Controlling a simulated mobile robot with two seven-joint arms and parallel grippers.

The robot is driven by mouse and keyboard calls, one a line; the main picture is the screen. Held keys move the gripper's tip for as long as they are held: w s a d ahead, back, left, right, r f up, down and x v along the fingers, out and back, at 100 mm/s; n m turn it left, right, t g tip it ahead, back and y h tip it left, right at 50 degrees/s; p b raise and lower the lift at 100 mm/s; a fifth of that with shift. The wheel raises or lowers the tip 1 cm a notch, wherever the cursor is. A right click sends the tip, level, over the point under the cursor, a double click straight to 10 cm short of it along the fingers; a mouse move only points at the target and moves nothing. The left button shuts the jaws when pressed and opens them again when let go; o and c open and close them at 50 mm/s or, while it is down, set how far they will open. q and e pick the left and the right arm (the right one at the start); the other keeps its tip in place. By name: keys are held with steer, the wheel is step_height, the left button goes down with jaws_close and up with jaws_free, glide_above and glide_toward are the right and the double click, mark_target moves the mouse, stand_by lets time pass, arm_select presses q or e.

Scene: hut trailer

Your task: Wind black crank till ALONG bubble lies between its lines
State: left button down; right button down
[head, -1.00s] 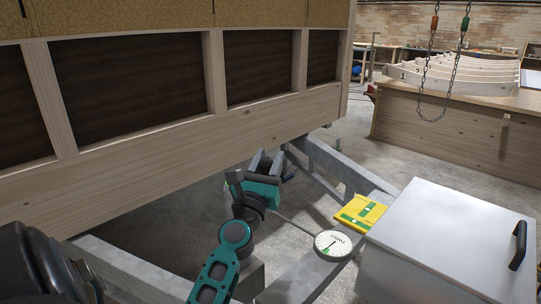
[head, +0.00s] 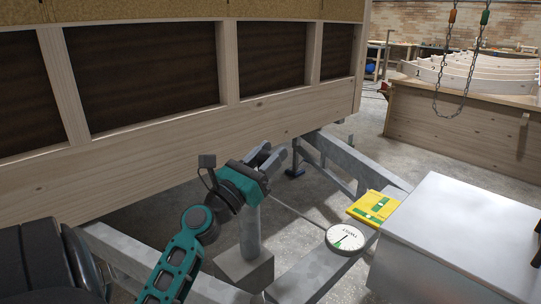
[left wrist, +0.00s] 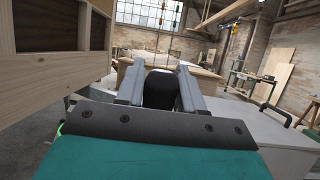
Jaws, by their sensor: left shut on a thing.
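My left gripper (head: 267,158) is over the top of the grey jack post (head: 251,232), beside the trailer's wooden side. In the left wrist view its two grey fingers are shut on the black crank's grip (left wrist: 160,91), a dark rounded piece between them. The rest of the crank is hidden behind the gripper in the head view. A yellow level (head: 375,207) with green vials lies on the trailer's metal frame. Its bubbles and lines are too small to read, and I cannot tell which vial is ALONG. My right gripper is not in view.
A round white dial (head: 345,239) with a dark needle and a green mark sits on the frame (head: 310,273) near the level. A grey metal box (head: 460,225) stands at right. The wooden trailer wall (head: 190,160) rises close behind my gripper. Bare floor shows beyond.

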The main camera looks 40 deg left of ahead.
arm_select(q)
steer(key=shift+d, duration=0.1)
steer(key=c, duration=0.8)
jaws_free()
steer(key=b+v, duration=0.3)
steer(key=v, duration=1)
steer(key=shift+b, duration=0.4)
